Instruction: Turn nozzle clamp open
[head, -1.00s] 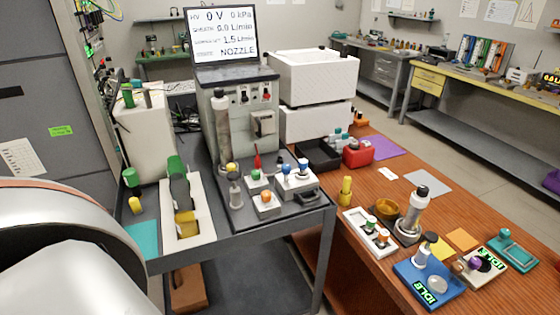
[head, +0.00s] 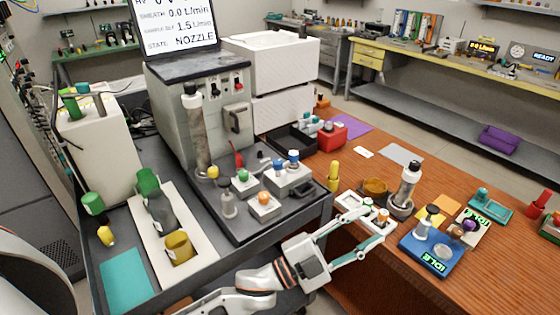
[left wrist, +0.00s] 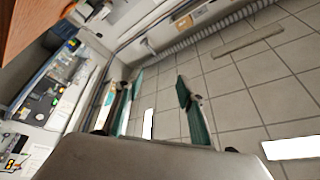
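The classifier (head: 168,100) stands on a grey cart, with a grey column (head: 198,140) at its front left. A yellow knob (head: 213,171) sits by the column's foot, and a small red lever (head: 238,159) stands upright to its right. No label shows which part is the nozzle clamp. The screen (head: 180,24) reads "NOZZLE". My left gripper (head: 376,222) is open and empty, in front of the white rack at the wooden bench's edge, away from the column. Its two separated fingers also show in the left wrist view (left wrist: 158,100), over floor. My right gripper is out of view.
Boxes with green, orange and blue knobs (head: 264,204) stand on the cart's tray between column and gripper. A white holder (head: 205,246) with bottles lies left. The wooden bench (head: 470,285) carries a white rack, a dark-capped cylinder (head: 409,180) and a blue scale (head: 405,245).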

